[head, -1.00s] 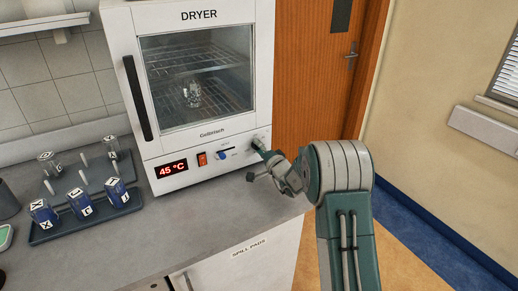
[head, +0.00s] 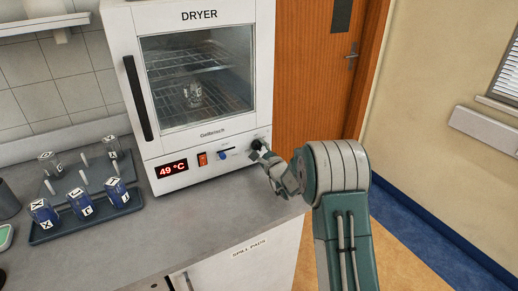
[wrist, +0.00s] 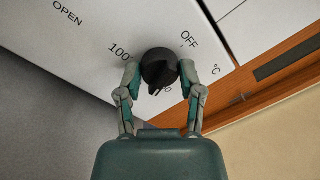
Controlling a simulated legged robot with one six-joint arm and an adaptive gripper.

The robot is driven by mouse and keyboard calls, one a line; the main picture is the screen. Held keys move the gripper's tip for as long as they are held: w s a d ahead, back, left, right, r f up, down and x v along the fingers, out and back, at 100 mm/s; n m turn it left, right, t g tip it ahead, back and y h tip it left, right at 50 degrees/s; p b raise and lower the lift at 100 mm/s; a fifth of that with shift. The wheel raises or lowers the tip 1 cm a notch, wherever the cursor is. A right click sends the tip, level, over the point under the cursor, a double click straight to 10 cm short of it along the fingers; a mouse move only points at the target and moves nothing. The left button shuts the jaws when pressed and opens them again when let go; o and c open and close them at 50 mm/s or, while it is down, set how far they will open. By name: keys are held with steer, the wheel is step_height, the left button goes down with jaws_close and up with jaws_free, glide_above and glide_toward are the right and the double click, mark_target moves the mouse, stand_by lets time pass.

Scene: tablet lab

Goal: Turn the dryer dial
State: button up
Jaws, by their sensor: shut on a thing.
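The dryer (head: 121,35) is a white cabinet with a glass door on the counter. Its red display (head: 173,169) reads 49 °C. The black round dial (wrist: 158,67) sits on its front panel, with OFF and 100 printed near it in the wrist view. My gripper (wrist: 159,75) is shut on the dial, one finger on each side. In the head view my gripper (head: 264,154) is at the lower right of the dryer front and partly covers the dial (head: 257,144). A glass vessel (head: 193,94) stands on a rack behind the closed door.
An orange-red switch (head: 202,159) and a blue lever (head: 223,155) sit left of the dial. A tray (head: 60,236) with several labelled blue-filled vials is on the counter at left. The counter front (head: 215,215) is bare. A wooden door (head: 300,70) stands behind at right.

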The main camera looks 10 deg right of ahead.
steer(key=shift+f+m, duration=0.15)
steer(key=shift+m, duration=0.7)
steer(key=shift+f+m, duration=0.15)
steer(key=shift+m, duration=0.7)
steer(key=shift+s, duration=0.1)
steer(key=o, duration=1.2)
steer(key=shift+f, duration=0.15)
steer(key=shift+c, duration=0.2)
steer(key=shift+r, duration=0.3)
steer(key=v, duration=1.1)
steer(key=shift+s, duration=0.35)
